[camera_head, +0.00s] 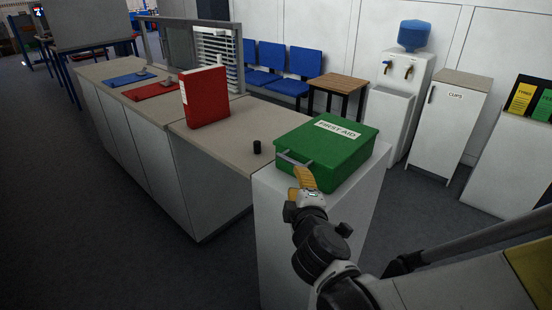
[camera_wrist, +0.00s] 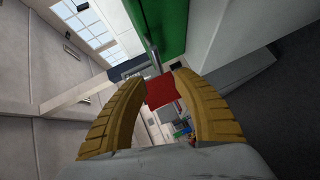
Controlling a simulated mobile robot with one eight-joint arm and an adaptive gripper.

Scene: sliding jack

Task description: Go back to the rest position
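My gripper (camera_head: 305,178) with yellow fingers is at the front left side of the green first aid box (camera_head: 330,150), just below its grey handle (camera_head: 295,160). In the wrist view the two fingers of my gripper (camera_wrist: 162,80) are apart, with nothing held between them. The green box also shows at the top of the wrist view (camera_wrist: 172,22), with a grey bar of its handle near the fingertips; I cannot tell whether they touch. The box looks closed and sits on a white stand (camera_head: 268,215).
A water cooler (camera_head: 400,85) and a cups cabinet (camera_head: 450,120) stand behind. Open floor (camera_head: 430,215) lies to the right.

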